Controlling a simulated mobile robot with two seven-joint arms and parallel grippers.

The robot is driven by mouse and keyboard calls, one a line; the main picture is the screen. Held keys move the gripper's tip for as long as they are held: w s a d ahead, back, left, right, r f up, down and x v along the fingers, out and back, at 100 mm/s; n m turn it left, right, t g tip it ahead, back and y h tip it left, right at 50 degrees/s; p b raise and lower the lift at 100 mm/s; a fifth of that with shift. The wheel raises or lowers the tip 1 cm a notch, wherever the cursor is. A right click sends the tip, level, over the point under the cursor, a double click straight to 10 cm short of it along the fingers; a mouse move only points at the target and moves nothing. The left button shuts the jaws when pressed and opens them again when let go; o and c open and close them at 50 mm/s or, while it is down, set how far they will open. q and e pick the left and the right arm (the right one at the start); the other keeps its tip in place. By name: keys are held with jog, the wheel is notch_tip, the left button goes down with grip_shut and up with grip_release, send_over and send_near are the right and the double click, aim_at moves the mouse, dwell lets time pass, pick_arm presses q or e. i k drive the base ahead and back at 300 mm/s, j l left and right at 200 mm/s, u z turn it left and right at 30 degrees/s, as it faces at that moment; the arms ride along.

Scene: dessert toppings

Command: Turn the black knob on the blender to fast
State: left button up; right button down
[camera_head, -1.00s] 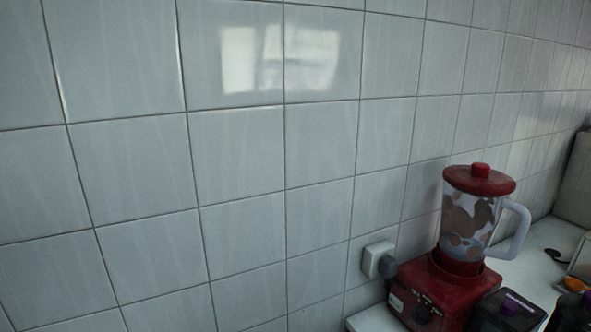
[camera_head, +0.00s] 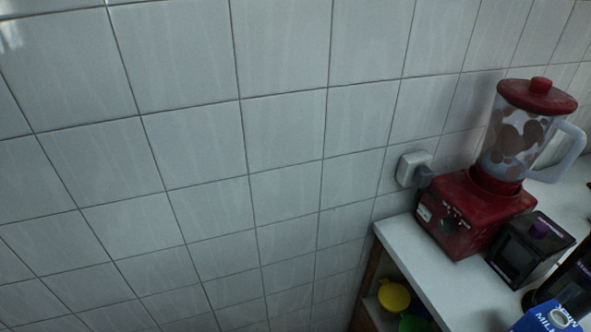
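The blender (camera_head: 480,212) stands at the right of the head view, on the near end of a white counter. It has a red base, a clear jug (camera_head: 512,143) with brown contents, a red lid and a pale handle. The black knob (camera_head: 455,221) is on the front face of the base. It is small and dark here, so its setting cannot be read. Neither of my grippers is in view.
The white counter (camera_head: 408,250) runs along the tiled wall. A black box with a purple top (camera_head: 530,250) stands right of the blender. A blue milk carton (camera_head: 548,318) is at the bottom right. A plug sits in the wall socket (camera_head: 414,169). Below are a yellow thing (camera_head: 394,296) and a green thing.

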aim_at(447, 225)
jog(key=z, duration=1.3)
